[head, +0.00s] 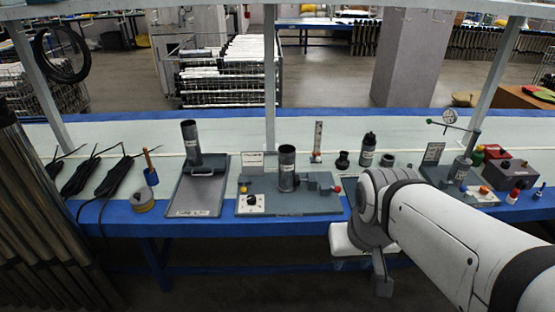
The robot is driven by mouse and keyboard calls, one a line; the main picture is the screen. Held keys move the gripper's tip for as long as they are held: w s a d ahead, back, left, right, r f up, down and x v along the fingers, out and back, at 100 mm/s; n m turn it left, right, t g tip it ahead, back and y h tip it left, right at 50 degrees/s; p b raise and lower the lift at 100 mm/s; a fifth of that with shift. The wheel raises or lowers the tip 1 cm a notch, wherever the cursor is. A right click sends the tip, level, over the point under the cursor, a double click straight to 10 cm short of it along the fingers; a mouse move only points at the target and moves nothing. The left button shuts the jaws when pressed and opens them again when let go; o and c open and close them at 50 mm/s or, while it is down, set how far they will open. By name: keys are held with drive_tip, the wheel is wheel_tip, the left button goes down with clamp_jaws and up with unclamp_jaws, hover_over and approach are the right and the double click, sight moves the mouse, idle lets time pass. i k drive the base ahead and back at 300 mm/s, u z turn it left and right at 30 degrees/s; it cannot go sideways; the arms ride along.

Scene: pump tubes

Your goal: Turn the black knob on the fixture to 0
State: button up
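The fixture (312,203) is a grey base plate on the blue-edged table, left of my arm. At its front left corner is a white dial plate (243,209) with the small black knob (251,200) on it. The dial marks and the knob's pointing direction are too small to read. An upright dark tube (287,168) stands in the fixture, and a red-tipped part (337,189) sits at its right. My arm comes in from the lower right. A grey end part, likely my gripper (383,284), hangs low in front of the table, apart from the knob; its fingers are unclear.
A grey tray (200,208) with an upright tube (191,143) stands left of the fixture. A yellow tape roll (142,200) and black cables (115,177) lie further left. A black bottle (368,149) stands behind right. A shelf post (270,80) rises behind the fixture.

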sight(251, 199)
drive_tip(key=u, duration=0.2)
drive_tip(key=i, duration=1.05)
drive_tip(key=u, duration=0.4)
